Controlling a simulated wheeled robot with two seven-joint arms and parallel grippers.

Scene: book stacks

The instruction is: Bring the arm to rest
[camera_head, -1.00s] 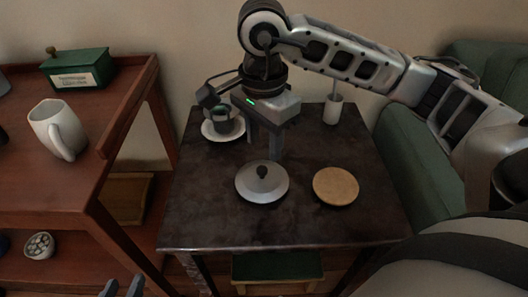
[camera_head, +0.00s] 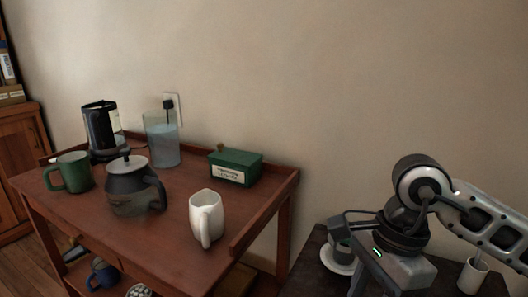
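My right arm comes in from the right, and its gripper (camera_head: 374,283) hangs over the dark side table (camera_head: 312,270) at the lower right. The fingers look apart with nothing between them, but their tips are cut off by the bottom edge. A cup on a white saucer (camera_head: 338,262) stands left of the gripper, partly hidden by it. My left gripper is not in view.
The wooden cart holds a green mug (camera_head: 72,172), dark teapot (camera_head: 133,188), black appliance (camera_head: 101,130), water container (camera_head: 162,140), green box (camera_head: 235,167) and white mug (camera_head: 206,217). A white cup (camera_head: 473,274) stands at the right.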

